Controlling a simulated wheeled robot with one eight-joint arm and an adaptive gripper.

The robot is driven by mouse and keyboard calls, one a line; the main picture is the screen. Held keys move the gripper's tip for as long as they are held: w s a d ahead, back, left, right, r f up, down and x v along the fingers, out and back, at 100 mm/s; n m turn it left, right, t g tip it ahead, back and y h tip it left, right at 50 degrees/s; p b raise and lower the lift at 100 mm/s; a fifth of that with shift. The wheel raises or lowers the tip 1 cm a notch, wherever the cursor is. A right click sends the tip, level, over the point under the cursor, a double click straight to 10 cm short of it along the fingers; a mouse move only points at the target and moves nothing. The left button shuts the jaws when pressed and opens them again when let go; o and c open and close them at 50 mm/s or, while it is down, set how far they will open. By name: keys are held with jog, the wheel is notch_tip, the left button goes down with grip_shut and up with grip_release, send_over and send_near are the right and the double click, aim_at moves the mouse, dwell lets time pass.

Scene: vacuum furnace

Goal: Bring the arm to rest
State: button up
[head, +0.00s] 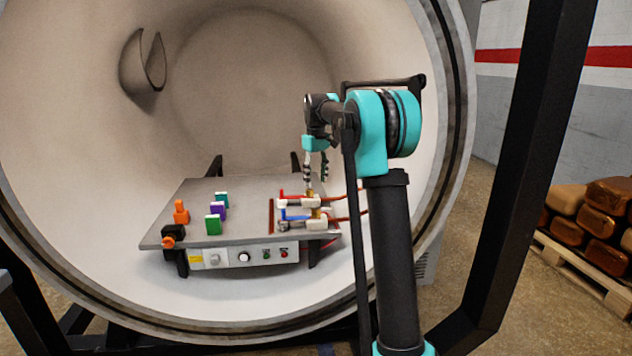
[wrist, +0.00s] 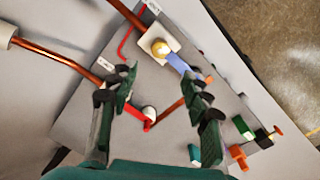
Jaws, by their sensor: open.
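My gripper (head: 316,168) hangs fingers down over the right part of the grey table (head: 250,195) inside the furnace chamber. In the wrist view my gripper (wrist: 157,95) is open, with nothing between its fingers. Below it are valves with a red handle (wrist: 136,116) and a blue handle (wrist: 178,62). In the head view the red handle (head: 282,193) and the blue handle (head: 294,216) sit on the table's right side. The fingertips look close to the rear valve; whether they touch it cannot be told.
Copper pipes (head: 345,218) run right from the valves. Green (head: 213,225), purple (head: 218,210) and teal blocks (head: 222,198) and an orange piece (head: 181,212) stand at left. A control panel (head: 245,256) is at the front edge. The round chamber wall (head: 90,200) surrounds the table.

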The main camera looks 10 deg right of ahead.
jog(key=shift+s, duration=0.1)
jog(key=s+d+f+m+t, duration=0.1)
jog(key=s+f+m, duration=0.1)
jog(key=s+f, duration=0.5)
jog(key=s+d+f+m+t, duration=0.1)
jog(key=s+f, duration=0.7)
jog(key=s, duration=1.2)
jog(key=s+d+f+m+t, duration=0.2)
jog(key=s+f, duration=0.6)
jog(key=s, duration=0.6)
jog(key=shift+d+m, duration=0.15)
jog(key=shift+m, duration=0.45)
